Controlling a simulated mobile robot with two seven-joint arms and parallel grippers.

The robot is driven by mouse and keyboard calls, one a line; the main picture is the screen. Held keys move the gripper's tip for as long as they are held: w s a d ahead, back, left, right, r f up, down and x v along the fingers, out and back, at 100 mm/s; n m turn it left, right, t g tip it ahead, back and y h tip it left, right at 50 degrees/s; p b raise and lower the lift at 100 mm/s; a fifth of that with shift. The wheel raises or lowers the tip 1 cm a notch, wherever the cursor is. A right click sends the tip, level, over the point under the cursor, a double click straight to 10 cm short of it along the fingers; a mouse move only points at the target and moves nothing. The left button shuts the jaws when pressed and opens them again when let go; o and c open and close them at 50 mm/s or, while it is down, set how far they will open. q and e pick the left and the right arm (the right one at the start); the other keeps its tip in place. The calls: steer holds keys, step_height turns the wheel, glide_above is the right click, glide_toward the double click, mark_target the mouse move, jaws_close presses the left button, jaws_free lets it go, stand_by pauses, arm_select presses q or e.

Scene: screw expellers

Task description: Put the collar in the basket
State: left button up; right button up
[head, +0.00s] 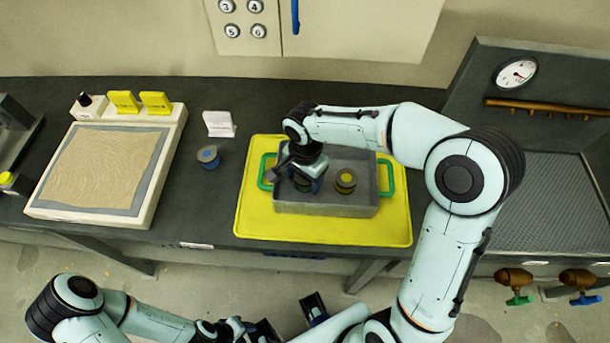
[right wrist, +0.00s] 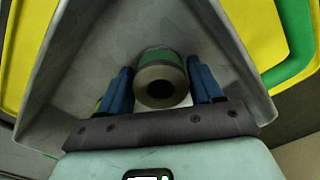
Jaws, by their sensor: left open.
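The basket (head: 325,208) is a grey metal tray with green handles on a yellow mat. My right gripper (head: 308,182) reaches down into its left part. A green-banded collar (right wrist: 160,78) with a round hole sits between its blue fingers in the right wrist view, inside the basket walls. The fingers lie close along both sides; whether they touch it is unclear. In the head view my arm mostly covers this collar. A second collar, dark with a yellow top (head: 345,181), stands in the basket to the right. My left gripper (head: 250,328) is open, low at the bottom edge, far from the basket.
A blue-banded collar (head: 208,157) stands on the dark bench left of the mat (head: 248,200), near a small white sign (head: 219,124). A sand-coloured tray (head: 100,168) with yellow signs lies further left. A gauge panel (head: 516,74) stands at the right.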

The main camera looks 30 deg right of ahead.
steer(key=shift+o, duration=0.5)
steer(key=shift+r, duration=0.1)
steer(key=shift+r+p, duration=0.2)
steer(key=shift+p, duration=0.1)
step_height(320, 180, up, 12)
steer(key=p, duration=0.1)
steer(key=shift+f, duration=0.1)
